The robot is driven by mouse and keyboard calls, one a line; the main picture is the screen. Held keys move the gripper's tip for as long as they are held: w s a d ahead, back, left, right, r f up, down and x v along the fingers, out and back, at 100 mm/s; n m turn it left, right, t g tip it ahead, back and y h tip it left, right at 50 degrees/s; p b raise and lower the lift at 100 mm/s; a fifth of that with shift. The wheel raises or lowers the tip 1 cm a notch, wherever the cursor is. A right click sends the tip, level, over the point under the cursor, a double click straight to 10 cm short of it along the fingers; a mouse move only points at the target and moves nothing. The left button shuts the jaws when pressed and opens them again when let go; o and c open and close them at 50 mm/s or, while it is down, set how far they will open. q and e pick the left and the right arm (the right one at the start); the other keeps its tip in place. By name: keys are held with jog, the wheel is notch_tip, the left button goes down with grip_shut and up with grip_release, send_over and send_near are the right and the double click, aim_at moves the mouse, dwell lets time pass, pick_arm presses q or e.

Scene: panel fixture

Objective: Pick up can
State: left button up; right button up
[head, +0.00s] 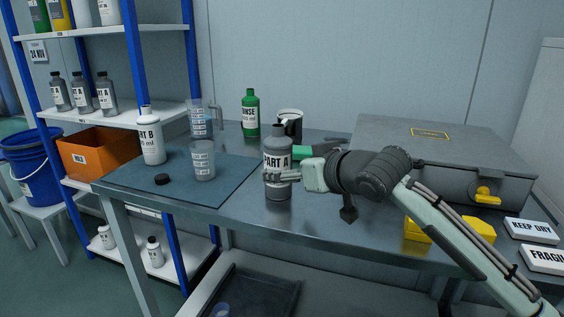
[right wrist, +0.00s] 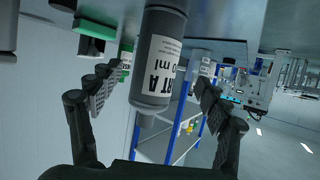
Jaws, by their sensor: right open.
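A grey bottle labelled PART A (head: 277,160) stands upright on the metal bench in the head view. It also shows in the right wrist view (right wrist: 160,65), where the picture is upside down. My right gripper (head: 284,177) reaches it from the right. Its fingers (right wrist: 155,88) are open, one on each side of the bottle, with gaps visible in the right wrist view. A dark cylindrical container with a white rim (head: 290,122) stands behind the bottle, partly hidden by it. My left gripper is not in view.
On the bench are a white PART B bottle (head: 151,140), a clear beaker (head: 203,162), a measuring jug (head: 200,120), a green RINSE bottle (head: 250,112) and a black cap (head: 162,179). A grey case (head: 450,150) and yellow blocks (head: 480,229) are on the right.

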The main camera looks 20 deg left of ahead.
aim_at(278, 164)
jog(key=shift+w+a+f, duration=0.15)
jog(key=shift+w+a, duration=0.1)
jog(key=shift+a, duration=0.2)
jog(key=x, duration=0.5)
jog(key=shift+w+r, duration=0.25)
jog(key=shift+w, duration=0.15)
jog(key=shift+d, duration=0.1)
jog(key=c, duration=1.5)
jog(key=shift+r, duration=0.1)
jog(key=shift+c, duration=0.4)
jog(key=shift+r, duration=0.1)
